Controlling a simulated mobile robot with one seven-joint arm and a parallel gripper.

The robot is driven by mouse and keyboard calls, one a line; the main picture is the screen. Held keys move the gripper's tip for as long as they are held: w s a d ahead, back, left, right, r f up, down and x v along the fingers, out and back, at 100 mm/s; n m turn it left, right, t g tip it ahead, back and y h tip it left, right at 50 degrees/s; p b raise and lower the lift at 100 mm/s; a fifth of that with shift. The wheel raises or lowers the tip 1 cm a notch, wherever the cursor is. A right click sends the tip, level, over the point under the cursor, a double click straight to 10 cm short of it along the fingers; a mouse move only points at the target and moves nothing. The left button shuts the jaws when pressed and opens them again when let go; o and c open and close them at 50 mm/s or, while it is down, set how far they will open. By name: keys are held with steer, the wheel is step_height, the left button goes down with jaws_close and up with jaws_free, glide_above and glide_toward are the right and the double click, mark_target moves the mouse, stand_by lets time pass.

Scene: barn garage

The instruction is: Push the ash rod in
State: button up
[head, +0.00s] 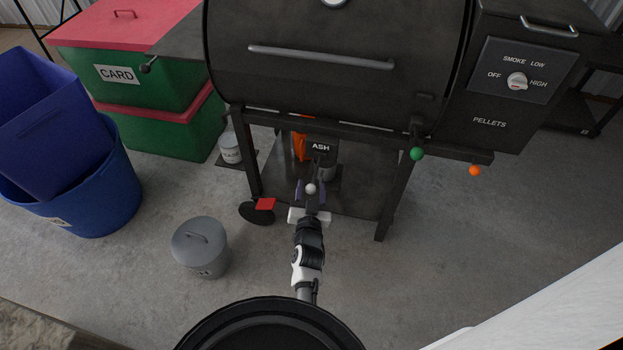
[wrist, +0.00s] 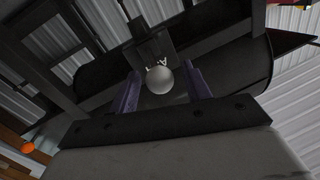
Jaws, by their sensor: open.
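The ash rod ends in a pale round knob (head: 310,188) below the dark plate marked ASH (head: 320,147), under the black pellet grill (head: 340,75). The knob also shows in the wrist view (wrist: 159,80), with the dark plate behind it. My gripper (head: 310,193) is open, its purple fingers one on each side of the knob in the picture. In the wrist view my gripper (wrist: 164,84) shows a gap between each finger and the knob. I cannot tell the exact depth of the knob between the fingers. Most of the rod is hidden behind the knob.
A green knob (head: 416,153) and an orange knob (head: 475,170) sit on the grill's front right. Grill legs flank my arm. A grey lidded bucket (head: 200,247) stands at left, near blue bins (head: 85,205) and a CARD box (head: 160,85). The floor at right is clear.

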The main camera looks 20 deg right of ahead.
steer(key=shift+w+d, duration=0.15)
steer(key=shift+w, duration=0.2)
steer(key=shift+c, duration=0.3)
